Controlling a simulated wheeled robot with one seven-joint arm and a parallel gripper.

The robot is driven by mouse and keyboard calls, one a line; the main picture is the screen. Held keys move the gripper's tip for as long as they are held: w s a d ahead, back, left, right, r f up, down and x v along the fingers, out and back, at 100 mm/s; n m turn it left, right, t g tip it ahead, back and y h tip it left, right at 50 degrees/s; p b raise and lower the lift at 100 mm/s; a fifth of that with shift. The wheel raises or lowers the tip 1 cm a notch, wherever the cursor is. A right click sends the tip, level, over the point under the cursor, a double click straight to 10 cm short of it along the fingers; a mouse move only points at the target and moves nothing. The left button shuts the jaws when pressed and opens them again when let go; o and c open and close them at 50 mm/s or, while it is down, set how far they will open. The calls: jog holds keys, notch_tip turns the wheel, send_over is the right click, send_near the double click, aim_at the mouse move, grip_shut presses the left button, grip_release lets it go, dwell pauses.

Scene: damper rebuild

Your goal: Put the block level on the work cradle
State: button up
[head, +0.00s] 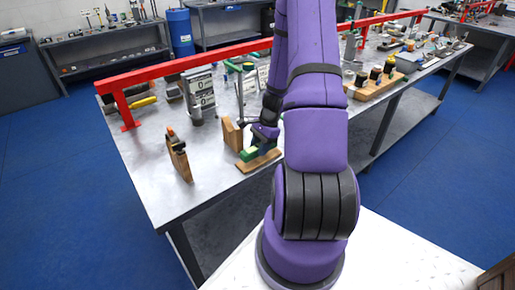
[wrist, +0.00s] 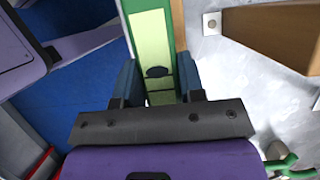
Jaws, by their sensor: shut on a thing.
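The green block (wrist: 152,35) has a pale green top face with a dark round spot. It lies between the two blue fingers of my gripper (wrist: 160,80), which is shut on it. In the head view my gripper (head: 262,143) is low near the table's front edge, and the green block (head: 248,154) shows beneath it. A flat wooden piece (head: 262,163) lies directly below the block, perhaps the work cradle; its edge (wrist: 178,22) shows beside the block in the wrist view. I cannot tell whether the block touches the wood or is fully level.
A wooden upright (head: 232,135) stands just left of the block. Another wooden stand (head: 178,157) is farther left on the metal table (head: 150,185). A red rail (head: 220,55) runs along the back. Bare tabletop lies between the wooden stands.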

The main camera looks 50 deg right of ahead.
jog(key=shift+f, duration=1.05)
jog(key=o, duration=1)
jog(key=shift+f, duration=0.1)
